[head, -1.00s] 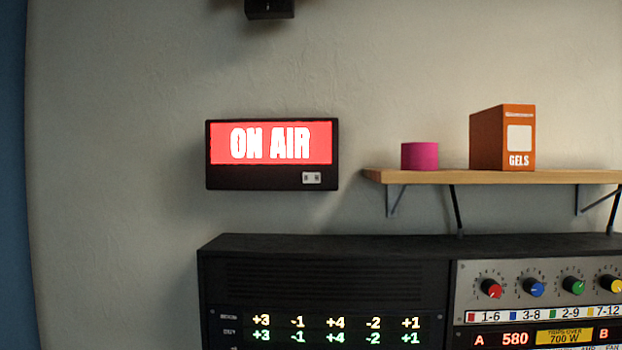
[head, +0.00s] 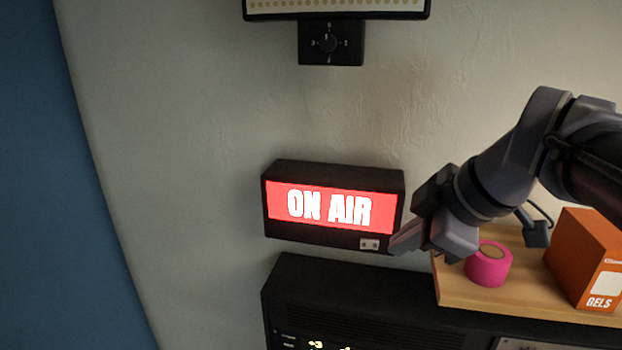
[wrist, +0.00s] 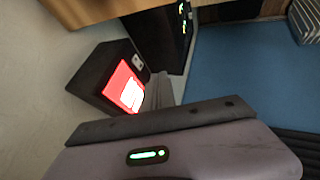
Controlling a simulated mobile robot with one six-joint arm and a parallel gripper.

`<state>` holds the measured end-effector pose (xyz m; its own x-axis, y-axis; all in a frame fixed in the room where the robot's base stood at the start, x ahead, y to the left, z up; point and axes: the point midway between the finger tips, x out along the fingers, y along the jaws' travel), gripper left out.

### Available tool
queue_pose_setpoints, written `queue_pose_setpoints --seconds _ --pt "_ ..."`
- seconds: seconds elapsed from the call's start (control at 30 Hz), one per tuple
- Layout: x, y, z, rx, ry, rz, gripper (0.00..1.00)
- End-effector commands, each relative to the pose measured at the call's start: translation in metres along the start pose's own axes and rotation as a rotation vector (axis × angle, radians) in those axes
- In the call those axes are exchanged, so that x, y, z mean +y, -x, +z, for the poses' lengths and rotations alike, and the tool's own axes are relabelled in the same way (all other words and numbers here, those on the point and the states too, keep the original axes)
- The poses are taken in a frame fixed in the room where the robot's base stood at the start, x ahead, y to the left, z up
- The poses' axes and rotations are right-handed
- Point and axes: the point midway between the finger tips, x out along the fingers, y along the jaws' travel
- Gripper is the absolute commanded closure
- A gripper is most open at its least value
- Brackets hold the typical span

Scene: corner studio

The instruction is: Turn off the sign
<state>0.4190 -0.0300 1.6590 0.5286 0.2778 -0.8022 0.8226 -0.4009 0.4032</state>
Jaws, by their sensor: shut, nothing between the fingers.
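The ON AIR sign (head: 330,207) is a black wall box with a lit red face and white letters. A small pale rocker switch (head: 369,244) sits at its lower right. My gripper (head: 394,250) is shut and empty, its tips close to the right of the switch; I cannot tell whether they touch the sign. The lit sign also shows in the wrist view (wrist: 131,92), with the switch (wrist: 138,62) at its upper right and the gripper fingers (wrist: 160,78) beside it.
A wooden shelf (head: 455,285) at the right, under my arm, holds a pink tape roll (head: 488,268) and an orange GELS box (head: 590,255). A black rack (head: 330,300) stands below the sign. Wall left of the sign is clear.

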Motion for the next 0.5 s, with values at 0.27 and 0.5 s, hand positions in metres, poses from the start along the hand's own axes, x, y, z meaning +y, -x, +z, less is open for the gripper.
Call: queue_pose_setpoints --seconds 0.27,0.5 --pt "0.007 0.004 -0.002 0.004 0.043 0.002 1.0" --pt "0.005 -0.009 0.0 0.004 0.042 0.0 1.0"
